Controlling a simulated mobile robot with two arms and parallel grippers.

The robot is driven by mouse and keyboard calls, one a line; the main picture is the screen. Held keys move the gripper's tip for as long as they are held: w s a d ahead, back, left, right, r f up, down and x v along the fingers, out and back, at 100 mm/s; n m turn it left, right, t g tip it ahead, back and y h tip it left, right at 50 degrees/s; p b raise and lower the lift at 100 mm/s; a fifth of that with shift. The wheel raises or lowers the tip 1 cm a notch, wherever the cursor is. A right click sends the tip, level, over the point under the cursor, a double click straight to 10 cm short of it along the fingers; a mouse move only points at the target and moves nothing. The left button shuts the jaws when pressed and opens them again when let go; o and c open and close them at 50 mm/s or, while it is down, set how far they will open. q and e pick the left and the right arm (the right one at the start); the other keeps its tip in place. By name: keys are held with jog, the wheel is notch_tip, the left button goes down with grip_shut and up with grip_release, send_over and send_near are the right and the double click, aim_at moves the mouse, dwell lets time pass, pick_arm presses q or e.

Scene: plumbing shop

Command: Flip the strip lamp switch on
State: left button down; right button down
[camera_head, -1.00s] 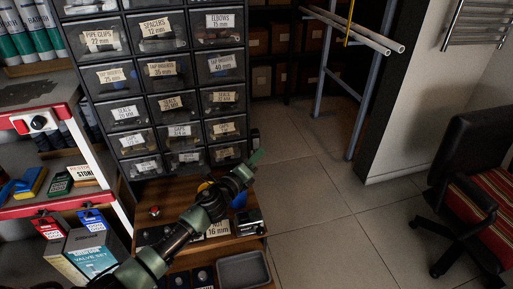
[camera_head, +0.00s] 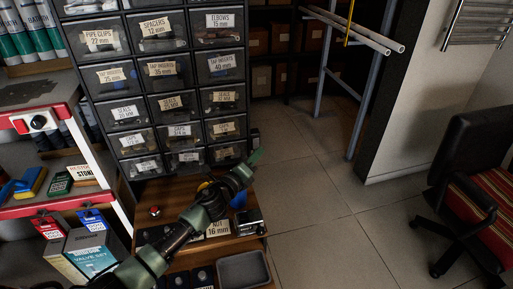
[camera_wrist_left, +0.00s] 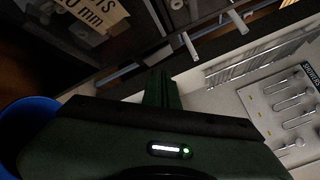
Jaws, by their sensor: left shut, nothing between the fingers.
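My left gripper (camera_head: 256,156) is shut and empty, its green fingers pointing up beside the lower right edge of the drawer cabinet. A small dark fitting (camera_head: 255,138) sits at the cabinet's right side, just above the fingertips in the head view. I cannot tell whether it is the strip lamp switch or which way it is set. In the left wrist view the shut fingers (camera_wrist_left: 160,88) point away with nothing between them, and no switch can be made out. No lit strip lamp is seen. My right gripper is not in view.
The drawer cabinet (camera_head: 168,98) stands over a wooden top with a red button (camera_head: 154,211) and a grey tray (camera_head: 242,268). A red-edged shelf (camera_head: 60,204) is at left. A black chair (camera_head: 462,185) stands at right. The tiled floor (camera_head: 320,205) between is clear.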

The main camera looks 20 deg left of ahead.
pick_arm(q)
jog(key=shift+w+a, duration=0.15)
jog(key=shift+w, duration=0.05)
jog(key=shift+w+a+f, duration=0.1)
jog(key=shift+w+a, duration=0.15)
dwell(0.7)
jog(key=shift+s+d, duration=0.1)
jog(key=shift+s+d, duration=0.45)
jog(key=shift+s, duration=0.05)
jog(key=s+d, duration=0.1)
jog(key=s+d+p, duration=0.1)
jog(key=s, duration=0.2)
jog(key=shift+d+r+p, duration=0.35)
jog(key=shift+d+r, duration=0.05)
